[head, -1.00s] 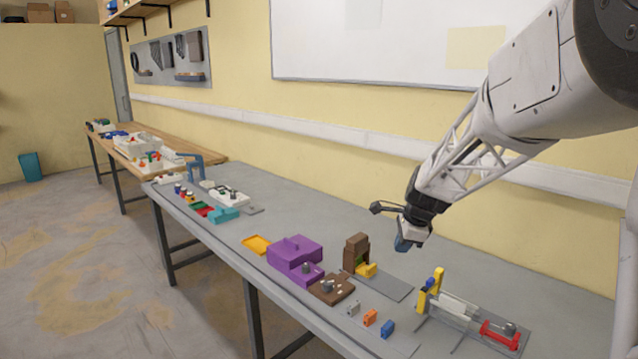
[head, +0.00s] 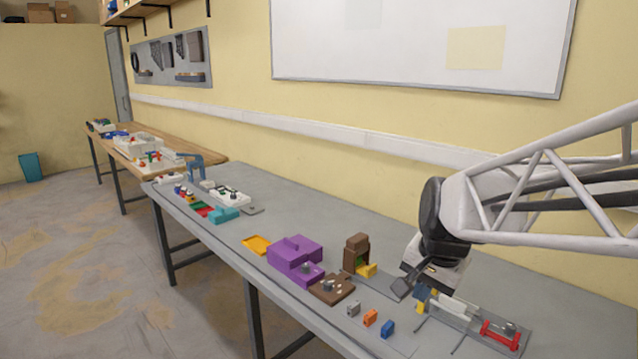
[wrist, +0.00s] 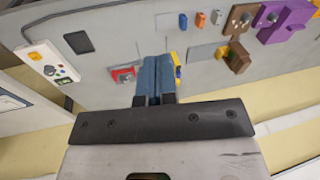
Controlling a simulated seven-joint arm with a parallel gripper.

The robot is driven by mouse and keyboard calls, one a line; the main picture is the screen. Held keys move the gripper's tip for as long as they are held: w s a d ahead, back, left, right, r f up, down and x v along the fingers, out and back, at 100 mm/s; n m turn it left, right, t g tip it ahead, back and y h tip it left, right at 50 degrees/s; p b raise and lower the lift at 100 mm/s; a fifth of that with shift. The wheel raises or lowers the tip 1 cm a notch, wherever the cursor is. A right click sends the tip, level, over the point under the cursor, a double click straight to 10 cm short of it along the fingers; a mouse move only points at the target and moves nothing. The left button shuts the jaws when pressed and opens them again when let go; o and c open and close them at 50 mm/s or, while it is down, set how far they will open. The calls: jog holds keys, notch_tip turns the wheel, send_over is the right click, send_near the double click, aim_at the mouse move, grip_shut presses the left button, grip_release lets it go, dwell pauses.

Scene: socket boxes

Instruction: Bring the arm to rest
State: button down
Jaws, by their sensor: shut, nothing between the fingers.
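My gripper (head: 423,297) is above the right part of the grey table in the head view, close in the picture to the yellow post of a small fixture. In the wrist view its two blue fingers (wrist: 155,78) are together with nothing between them. The fingertips partly cover the yellow post in the head view; I cannot tell how far above it they are.
The grey table (head: 300,205) carries a purple box (head: 294,251), a brown board (head: 331,289), a brown block fixture (head: 357,248), small grey, orange and blue blocks (head: 370,318), and a red-handled part (head: 501,336). Bare tabletop lies behind the boxes.

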jog(key=s+f+n+h, duration=0.1)
jog(key=s+n, duration=0.6)
jog(key=s, duration=0.9)
jog(key=shift+f, duration=0.65)
